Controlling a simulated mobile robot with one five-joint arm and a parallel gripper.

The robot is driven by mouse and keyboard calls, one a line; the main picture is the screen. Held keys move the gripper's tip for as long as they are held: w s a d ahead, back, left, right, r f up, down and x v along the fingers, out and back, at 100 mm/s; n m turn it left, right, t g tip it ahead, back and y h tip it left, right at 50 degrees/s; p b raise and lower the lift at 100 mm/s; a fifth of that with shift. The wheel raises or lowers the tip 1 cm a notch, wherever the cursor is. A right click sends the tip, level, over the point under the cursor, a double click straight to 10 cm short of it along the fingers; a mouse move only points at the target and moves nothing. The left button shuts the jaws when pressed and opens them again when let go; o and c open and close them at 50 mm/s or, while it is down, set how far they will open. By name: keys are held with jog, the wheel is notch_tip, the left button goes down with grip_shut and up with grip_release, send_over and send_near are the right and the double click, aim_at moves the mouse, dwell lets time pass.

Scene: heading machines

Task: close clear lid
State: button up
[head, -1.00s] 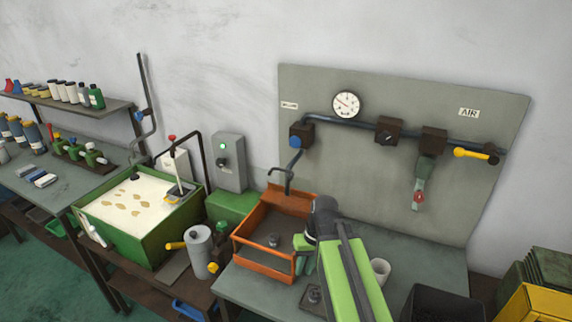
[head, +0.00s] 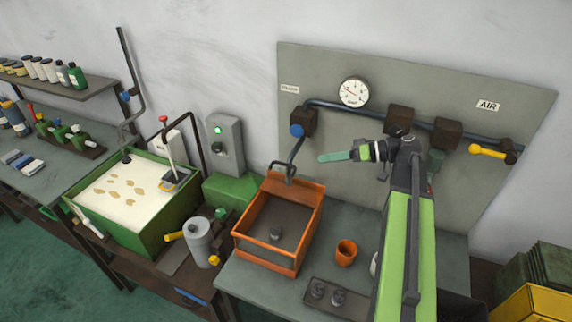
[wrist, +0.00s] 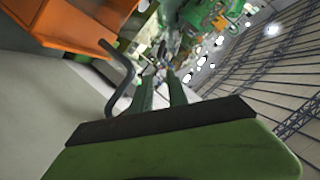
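An orange-framed box (head: 294,252) stands on the grey bench, with a small dark part (head: 276,233) inside. Its top looks open, and a brown panel with an orange edge (head: 297,189) stands at its back below a bent pipe. I cannot tell for certain which pane is the clear lid. My gripper (head: 326,158) is in the air right of and above the box, its green fingers pointing left. In the wrist view the two fingers (wrist: 160,80) are a little apart with nothing between them. The orange box (wrist: 62,32) shows at the upper left there.
An orange cup (head: 346,254) and a dark tray (head: 352,303) with small round parts are right of the box. A wall panel with a gauge (head: 354,92) and pipes is behind my gripper. A green tank (head: 150,222) and grey cylinder (head: 198,240) are left.

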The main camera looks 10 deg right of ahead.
aim_at(285, 165)
jog(key=b+x, duration=0.3)
jog(key=x, duration=1.1)
jog(key=shift+f+b, duration=0.1)
jog(key=shift+b, duration=0.3)
jog(key=shift+s, duration=0.1)
jog(key=shift+c, duration=0.3)
grip_shut()
